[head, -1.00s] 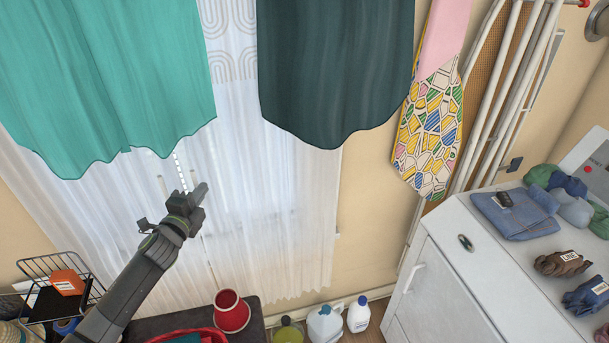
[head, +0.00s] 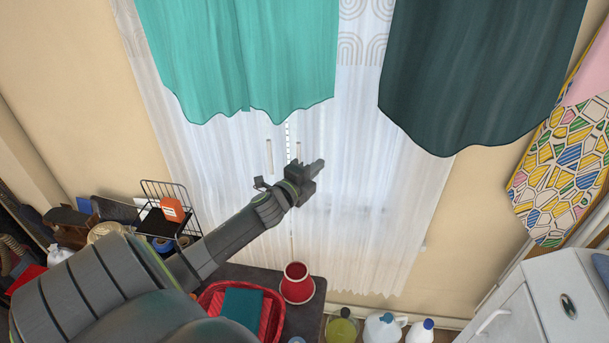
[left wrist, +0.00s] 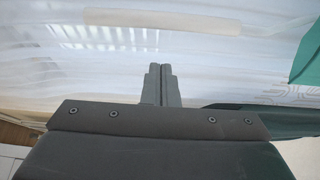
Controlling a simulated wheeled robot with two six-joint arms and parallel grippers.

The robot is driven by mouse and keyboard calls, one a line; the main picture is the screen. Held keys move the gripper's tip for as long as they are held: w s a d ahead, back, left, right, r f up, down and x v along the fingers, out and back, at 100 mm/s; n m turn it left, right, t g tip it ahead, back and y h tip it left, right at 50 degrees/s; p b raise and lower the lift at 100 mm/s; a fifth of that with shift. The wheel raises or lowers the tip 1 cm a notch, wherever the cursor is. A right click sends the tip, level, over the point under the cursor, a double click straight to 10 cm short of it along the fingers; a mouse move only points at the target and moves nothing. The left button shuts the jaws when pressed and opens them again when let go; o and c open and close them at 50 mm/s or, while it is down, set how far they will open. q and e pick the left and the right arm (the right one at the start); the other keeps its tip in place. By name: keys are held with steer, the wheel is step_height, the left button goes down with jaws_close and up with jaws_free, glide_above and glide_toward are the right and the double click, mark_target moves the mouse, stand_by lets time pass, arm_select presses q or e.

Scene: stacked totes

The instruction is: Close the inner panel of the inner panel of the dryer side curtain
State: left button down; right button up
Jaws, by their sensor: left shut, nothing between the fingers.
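White sheer curtain panels (head: 350,215) hang over the window in the head view, with a narrow slit between them near the middle. Two thin pale wands (head: 268,156) hang near that slit. My left gripper (head: 316,167) is shut and empty in front of the sheer fabric, just right of the wands and below the hanging cloths. In the left wrist view its closed fingers (left wrist: 161,70) point at the white fabric (left wrist: 215,55), and a blurred pale bar (left wrist: 160,20) lies beyond them. Whether the fingers touch the fabric cannot be told. My right gripper is not in view.
A teal cloth (head: 245,60) and a dark green cloth (head: 475,75) hang before the curtain. Below stand a red basket (head: 213,297), a red cup (head: 297,283) and several bottles (head: 383,328). A white dryer (head: 545,300) stands at lower right.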

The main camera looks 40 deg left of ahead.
arm_select(q)
steer(key=s+b, duration=0.3)
steer(key=s, duration=0.6)
steer(key=shift+b, duration=0.3)
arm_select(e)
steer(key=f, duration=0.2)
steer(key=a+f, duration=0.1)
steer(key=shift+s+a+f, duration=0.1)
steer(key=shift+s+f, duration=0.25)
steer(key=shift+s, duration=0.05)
arm_select(q)
steer(key=shift+f, duration=0.1)
